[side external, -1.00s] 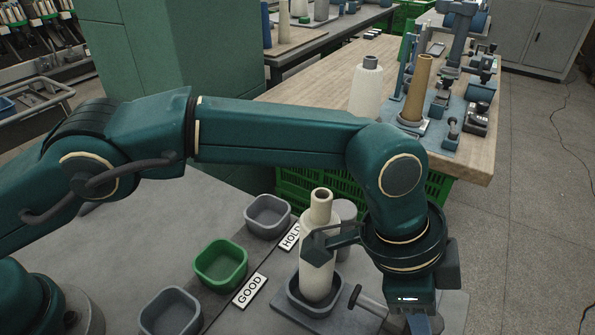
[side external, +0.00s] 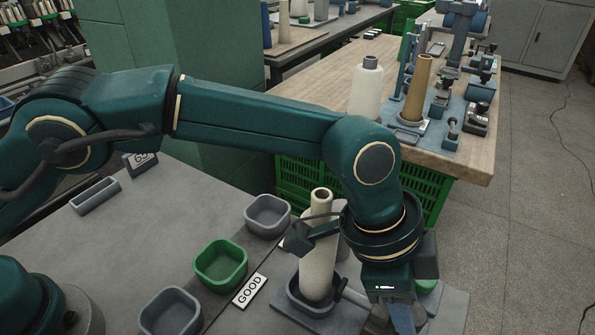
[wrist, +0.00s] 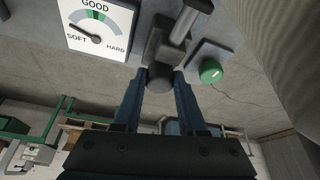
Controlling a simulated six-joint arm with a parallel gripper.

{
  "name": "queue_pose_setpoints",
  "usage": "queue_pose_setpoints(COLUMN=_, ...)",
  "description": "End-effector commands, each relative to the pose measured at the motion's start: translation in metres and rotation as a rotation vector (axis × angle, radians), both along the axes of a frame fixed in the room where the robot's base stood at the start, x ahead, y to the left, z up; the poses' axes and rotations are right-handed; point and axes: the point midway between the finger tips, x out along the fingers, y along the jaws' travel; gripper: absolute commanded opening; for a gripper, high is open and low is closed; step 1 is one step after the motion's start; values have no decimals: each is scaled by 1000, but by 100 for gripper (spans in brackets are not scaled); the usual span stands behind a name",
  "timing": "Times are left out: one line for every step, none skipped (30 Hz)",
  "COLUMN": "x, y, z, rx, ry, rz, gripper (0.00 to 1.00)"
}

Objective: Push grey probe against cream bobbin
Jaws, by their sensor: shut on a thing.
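The cream bobbin (side external: 318,262) stands upright in a grey square holder (side external: 296,304) in the side view. The grey probe (side external: 342,288) points at its lower right side; whether its tip touches is hard to tell. In the wrist view the probe's dark grey handle (wrist: 161,76) sits between my two blue fingertips. My gripper (wrist: 162,84) is shut on it. In the side view my gripper (side external: 398,314) is right of the bobbin, its fingertips partly hidden. A dial (wrist: 97,26) marked SOFT, GOOD and HARD has its needle toward SOFT.
A green button (wrist: 210,71) is right of the probe in the wrist view. A green tray (side external: 220,262), grey trays (side external: 268,216) and a GOOD sign (side external: 250,290) lie left of the bobbin. A wooden bench (side external: 305,98) with other bobbins stands behind.

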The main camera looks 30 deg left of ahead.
Motion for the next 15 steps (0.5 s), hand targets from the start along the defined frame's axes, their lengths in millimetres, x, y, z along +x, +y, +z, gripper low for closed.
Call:
queue_pose_setpoints(x=0, y=4, z=2, rx=-1, ry=1, rz=4, gripper=0)
queue_pose_setpoints(x=0, y=5, z=1, rx=-1, ry=1, rz=4, gripper=0)
queue_pose_setpoints(x=0, y=7, z=1, rx=-2, ry=-1, rz=4, gripper=0)
queue_pose_setpoints(x=0, y=9, z=1, rx=-2, ry=-1, rz=4, gripper=0)
queue_pose_setpoints(x=0, y=10, z=1, rx=-1, ry=-1, rz=4, gripper=0)
queue_pose_setpoints(x=0, y=11, z=1, rx=-1, ry=-1, rz=5, gripper=0)
queue_pose_setpoints(x=0, y=12, z=1, rx=-1, ry=-1, rz=5, gripper=0)
queue_pose_setpoints(x=0, y=12, z=1, rx=0, ry=-1, rz=5, gripper=0)
queue_pose_setpoints(x=0, y=13, z=1, rx=1, ry=-2, rz=5, gripper=0)
queue_pose_setpoints(x=0, y=13, z=1, rx=2, ry=-2, rz=4, gripper=0)
queue_pose_setpoints(x=0, y=13, z=1, rx=2, ry=-2, rz=4, gripper=0)
queue_pose_setpoints(x=0, y=14, z=1, rx=3, ry=-2, rz=4, gripper=0)
queue_pose_setpoints(x=0, y=14, z=0, rx=4, ry=-2, rz=4, gripper=0)
queue_pose_setpoints(x=0, y=14, z=0, rx=4, ry=-2, rz=4, gripper=0)
queue_pose_setpoints(x=0, y=14, z=0, rx=5, ry=-1, rz=4, gripper=0)
